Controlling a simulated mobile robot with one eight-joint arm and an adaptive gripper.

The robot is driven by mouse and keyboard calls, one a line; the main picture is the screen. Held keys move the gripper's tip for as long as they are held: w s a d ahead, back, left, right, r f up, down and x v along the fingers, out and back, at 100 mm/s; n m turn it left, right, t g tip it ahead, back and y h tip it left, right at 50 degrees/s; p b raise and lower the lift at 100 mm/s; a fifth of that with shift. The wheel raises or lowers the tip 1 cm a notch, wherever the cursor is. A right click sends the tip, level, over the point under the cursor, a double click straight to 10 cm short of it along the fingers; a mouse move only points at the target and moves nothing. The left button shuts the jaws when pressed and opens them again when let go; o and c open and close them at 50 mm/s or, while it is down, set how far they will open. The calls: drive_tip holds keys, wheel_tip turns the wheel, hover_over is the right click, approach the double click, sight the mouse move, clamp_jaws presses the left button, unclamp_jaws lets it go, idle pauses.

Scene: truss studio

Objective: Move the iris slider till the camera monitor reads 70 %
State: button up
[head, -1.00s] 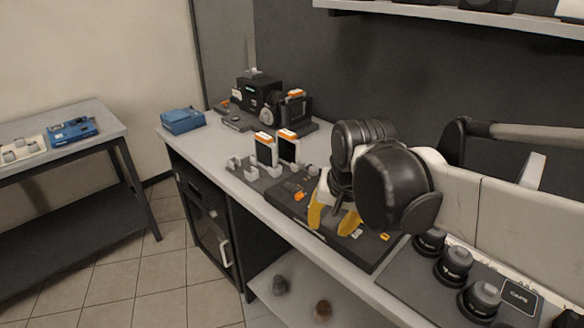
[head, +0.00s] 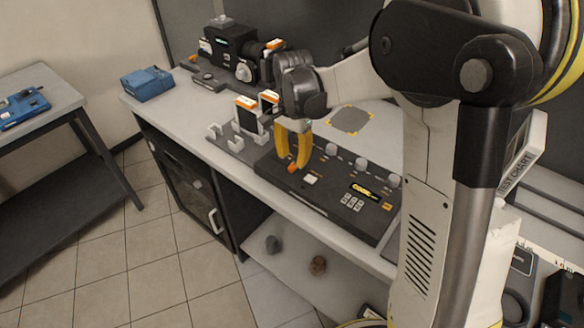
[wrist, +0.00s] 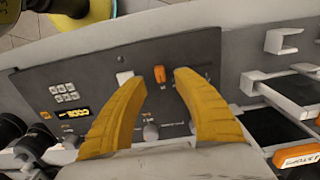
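The dark control panel (head: 325,200) lies on the bench. It carries an orange slider knob (head: 293,168), which I take for the iris slider, and a white knob (head: 310,179) beside it. My gripper (head: 292,160) points down at the panel, its yellow fingers apart. In the wrist view, the orange knob (wrist: 159,74) shows between the fingertips of my gripper (wrist: 160,80), with gaps on both sides. I cannot tell how low the fingertips are. The black camera (head: 240,55) stands at the back; its small monitor (head: 221,36) is too small to read.
A lit yellow display (head: 362,191) and small buttons sit at the panel's right, with several round knobs along its back. Orange-topped cards (head: 246,112) stand in a grey rack left of my gripper. A blue box (head: 147,84) sits at the bench's left end.

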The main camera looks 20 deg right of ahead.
sight(293, 166)
drive_tip(key=shift+f+b, duration=0.45)
drive_tip(key=shift+f, duration=1.4)
clamp_jaws()
